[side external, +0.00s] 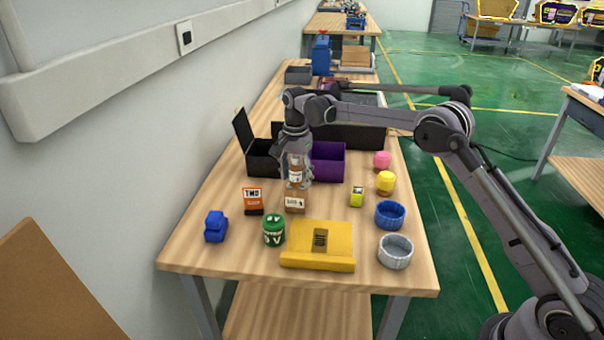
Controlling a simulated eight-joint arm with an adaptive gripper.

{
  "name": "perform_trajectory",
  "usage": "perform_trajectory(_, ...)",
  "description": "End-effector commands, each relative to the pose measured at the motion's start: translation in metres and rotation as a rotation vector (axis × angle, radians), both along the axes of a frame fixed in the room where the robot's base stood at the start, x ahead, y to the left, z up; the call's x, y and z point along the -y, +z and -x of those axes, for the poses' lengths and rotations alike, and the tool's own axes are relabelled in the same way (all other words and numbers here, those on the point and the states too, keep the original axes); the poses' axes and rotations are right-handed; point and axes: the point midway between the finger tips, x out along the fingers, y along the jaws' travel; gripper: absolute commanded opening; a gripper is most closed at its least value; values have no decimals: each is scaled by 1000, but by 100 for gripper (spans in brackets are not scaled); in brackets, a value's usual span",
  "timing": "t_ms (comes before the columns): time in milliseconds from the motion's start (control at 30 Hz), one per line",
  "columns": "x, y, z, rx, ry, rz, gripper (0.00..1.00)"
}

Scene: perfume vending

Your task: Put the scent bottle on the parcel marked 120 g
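My gripper (297,182) points down near the middle of the table, its fingers on either side of the scent bottle (296,170). The bottle is upright, pale with an orange-brown label, and partly hidden by the fingers. The gripper appears shut on it. Directly below is a small brown parcel (295,204) with a pale label on its front; the marking is too small to read surely. The bottle's base is at the parcel's top, but I cannot tell whether they touch.
A purple bin (328,160) and black box (262,160) stand behind.

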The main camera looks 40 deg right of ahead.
Motion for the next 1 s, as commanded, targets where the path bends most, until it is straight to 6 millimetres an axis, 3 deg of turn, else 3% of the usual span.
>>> perform_trajectory(367,0,12,0,0,0,0,61)
perform_trajectory(800,0,90,0,0,0,0,61)
perform_trajectory(1000,0,112,-1,0,0,0,61)
